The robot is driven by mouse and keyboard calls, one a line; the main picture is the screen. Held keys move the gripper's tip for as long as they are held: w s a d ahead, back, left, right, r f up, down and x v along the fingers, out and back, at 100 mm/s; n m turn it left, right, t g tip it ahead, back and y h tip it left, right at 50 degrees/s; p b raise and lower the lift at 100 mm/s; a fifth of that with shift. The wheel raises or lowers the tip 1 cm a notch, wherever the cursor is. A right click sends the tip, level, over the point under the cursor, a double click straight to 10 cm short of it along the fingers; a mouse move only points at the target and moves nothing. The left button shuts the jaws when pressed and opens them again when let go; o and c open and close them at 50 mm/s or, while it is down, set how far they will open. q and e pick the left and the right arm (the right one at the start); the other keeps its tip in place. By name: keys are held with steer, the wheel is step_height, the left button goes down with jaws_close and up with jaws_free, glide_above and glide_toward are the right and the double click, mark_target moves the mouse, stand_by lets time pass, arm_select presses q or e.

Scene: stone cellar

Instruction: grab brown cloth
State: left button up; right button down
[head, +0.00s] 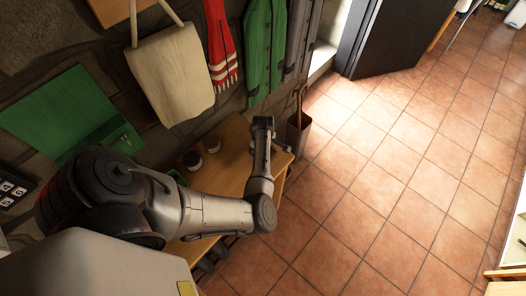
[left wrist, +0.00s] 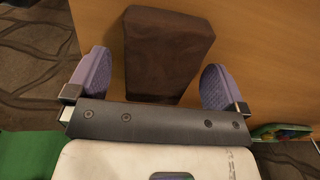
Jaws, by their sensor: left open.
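The brown cloth (left wrist: 165,48) shows in the left wrist view as a dark brown, folded, block-like piece against the wooden bench top (left wrist: 245,40). My left gripper (left wrist: 157,68) is open, with one purple finger pad on each side of the cloth. The lower part of the cloth reaches between the pads, and gaps show on both sides. In the head view my left gripper (head: 262,124) is over the far end of the bench (head: 232,160). I cannot make out the cloth there. My right gripper is not in view.
Two small jars (head: 192,159) stand on the bench near my left forearm. A cream bag (head: 172,73), a red scarf (head: 219,40) and a green coat (head: 266,50) hang on the stone wall behind. A brown bin (head: 299,133) stands past the bench end. The tiled floor (head: 400,190) at right is clear.

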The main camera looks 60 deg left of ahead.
arm_select(q)
steer(key=shift+f, duration=0.3)
steer(key=c, duration=1)
